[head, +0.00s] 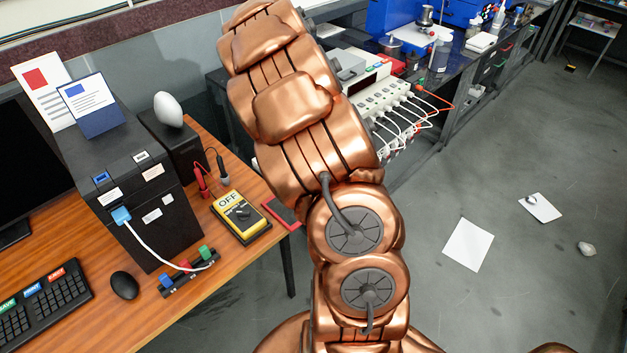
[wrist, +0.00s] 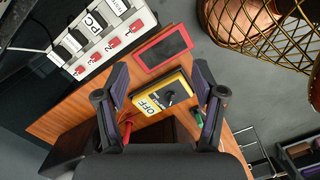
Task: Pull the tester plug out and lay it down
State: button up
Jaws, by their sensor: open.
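A blue plug (head: 121,216) with a white cord sits in the front of the black box (head: 150,235) on the wooden desk. White plugs fill a power strip (head: 385,97) at the back in the head view. The strip (wrist: 98,55) also shows at upper left in the wrist view, with labels, one reading PC, and red switches. My arm hides the gripper in the head view.
A red-rimmed dark tray (wrist: 163,48) lies at the desk edge between meter and strip. Red and black probes (head: 202,182) stand behind the meter (head: 240,215). A small rack (head: 187,278) holds coloured pieces. Papers (head: 468,245) lie on the floor; a wire basket (wrist: 265,30) is at upper right.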

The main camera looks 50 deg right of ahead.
jog(key=w+d+f+n, duration=0.1)
jog(key=d+f+n, duration=0.1)
jog(key=d+f, duration=0.1)
jog(key=w+d+f+n, duration=0.1)
jog(key=d+f+n, duration=0.1)
jog(key=d+f, duration=0.1)
jog(key=w+d+f+n, duration=0.1)
jog(key=d+f+n, duration=0.1)
jog(key=f, duration=0.2)
jog(key=shift+w+d+t+y, duration=0.3)
jog(key=shift+d+y, duration=0.1)
jog(key=shift+f, duration=0.1)
notch_tip(320, 180, down, 7)
jog(key=shift+f+b, duration=0.2)
jog(key=shift+b, duration=0.1)
jog(key=shift+f, duration=0.75)
jog(key=shift+b, duration=0.45)
dwell(0.4)
grip_shut()
dwell(0.5)
